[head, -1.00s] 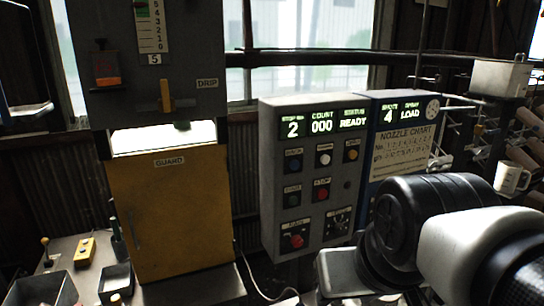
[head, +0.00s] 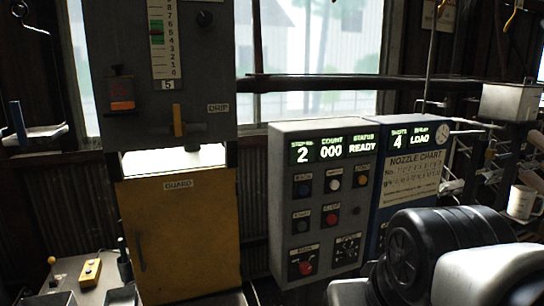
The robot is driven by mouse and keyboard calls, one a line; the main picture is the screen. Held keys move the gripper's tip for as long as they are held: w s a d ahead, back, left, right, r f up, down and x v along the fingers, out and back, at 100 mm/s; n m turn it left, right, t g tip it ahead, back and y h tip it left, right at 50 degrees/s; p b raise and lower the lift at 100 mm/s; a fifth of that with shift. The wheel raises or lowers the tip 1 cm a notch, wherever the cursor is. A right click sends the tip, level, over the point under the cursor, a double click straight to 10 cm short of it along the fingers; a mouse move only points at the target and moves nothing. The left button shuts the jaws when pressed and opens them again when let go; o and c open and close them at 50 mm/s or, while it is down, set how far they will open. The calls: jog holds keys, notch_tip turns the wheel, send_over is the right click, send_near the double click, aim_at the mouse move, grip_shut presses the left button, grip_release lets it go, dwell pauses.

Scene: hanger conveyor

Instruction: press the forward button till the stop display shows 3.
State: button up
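The grey control panel (head: 292,172) stands in the middle of the head view. Its lit stop display (head: 302,153) reads 2, next to a count of 000 and the word READY. Below are a blue button (head: 304,188), a white button (head: 334,184), a yellow button (head: 361,180), a green button (head: 302,226) and a red button (head: 331,218). Their labels are too small to read, so I cannot tell which is forward. My arm is at the lower right, in front of the panel's right side. My gripper is not in view.
A blue-edged box (head: 386,216) with a nozzle chart, reading 4 and LOAD, adjoins the panel's right side. A yellow guard door (head: 185,235) is at the left under a grey cabinet (head: 200,60). A white mug (head: 522,202) is at the far right.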

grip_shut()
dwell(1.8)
